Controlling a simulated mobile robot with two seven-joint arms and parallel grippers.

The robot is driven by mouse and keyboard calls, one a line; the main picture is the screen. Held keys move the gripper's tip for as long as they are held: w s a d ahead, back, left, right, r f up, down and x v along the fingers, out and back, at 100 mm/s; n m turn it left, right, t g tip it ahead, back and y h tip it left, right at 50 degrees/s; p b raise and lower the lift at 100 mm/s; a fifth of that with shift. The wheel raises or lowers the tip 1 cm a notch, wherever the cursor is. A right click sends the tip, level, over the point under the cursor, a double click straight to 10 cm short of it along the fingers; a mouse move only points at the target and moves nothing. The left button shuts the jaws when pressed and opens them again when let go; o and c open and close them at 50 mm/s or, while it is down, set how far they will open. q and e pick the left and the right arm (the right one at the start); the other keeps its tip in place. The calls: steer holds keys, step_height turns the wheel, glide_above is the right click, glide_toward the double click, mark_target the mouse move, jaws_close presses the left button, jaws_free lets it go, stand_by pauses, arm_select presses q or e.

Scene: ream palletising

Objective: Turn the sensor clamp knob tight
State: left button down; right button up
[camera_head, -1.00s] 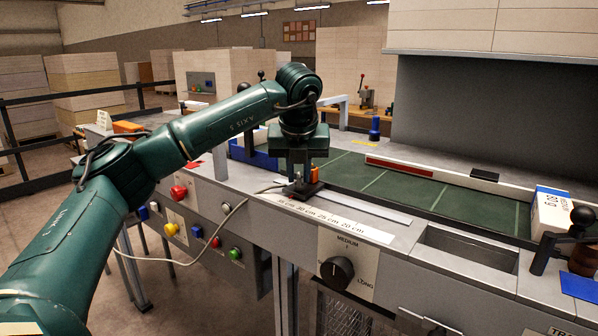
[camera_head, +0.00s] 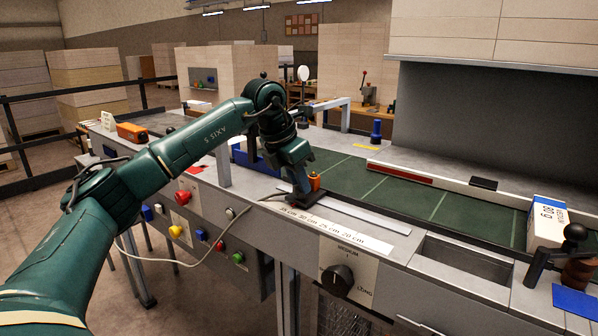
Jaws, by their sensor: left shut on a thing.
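The sensor unit, with a small orange cylinder (camera_head: 314,181) on a dark base (camera_head: 306,199), sits on the rail beside the centimetre scale (camera_head: 335,226). My left gripper (camera_head: 301,189) points down at this unit from behind and left, its body tilted. It is shut on the sensor clamp knob, which is mostly hidden between the fingers and hard to make out. A grey cable runs from the unit to the left. My right gripper is not in view.
A green conveyor belt (camera_head: 400,196) runs behind the rail. A large black selector knob (camera_head: 337,279) is on the front panel. A white and blue ream (camera_head: 547,222) stands at the right. Coloured buttons, including a red one (camera_head: 183,197), line the front left.

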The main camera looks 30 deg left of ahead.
arm_select(q)
steer(key=m+p, duration=0.1)
steer(key=m+h+p, duration=0.1)
steer(key=m, duration=0.1)
steer(key=shift+a+r+g, duration=0.1)
steer(key=shift+r+g, duration=0.1)
steer(key=shift+g, duration=0.1)
steer(key=shift+w+m+h+p, duration=0.1)
steer(key=shift+m+h+p, duration=0.2)
steer(key=shift+m+p, duration=0.45)
steer(key=shift+f+m+g, duration=0.1)
steer(key=shift+m+g, duration=0.2)
steer(key=shift+m, duration=0.25)
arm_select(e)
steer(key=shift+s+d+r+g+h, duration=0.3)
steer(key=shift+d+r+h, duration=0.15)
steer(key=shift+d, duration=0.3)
arm_select(q)
steer(key=shift+p, duration=0.3)
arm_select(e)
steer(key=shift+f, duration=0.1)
arm_select(q)
steer(key=c, duration=1.5)
jaws_free()
steer(key=shift+c, duration=0.2)
steer(key=shift+f, duration=0.1)
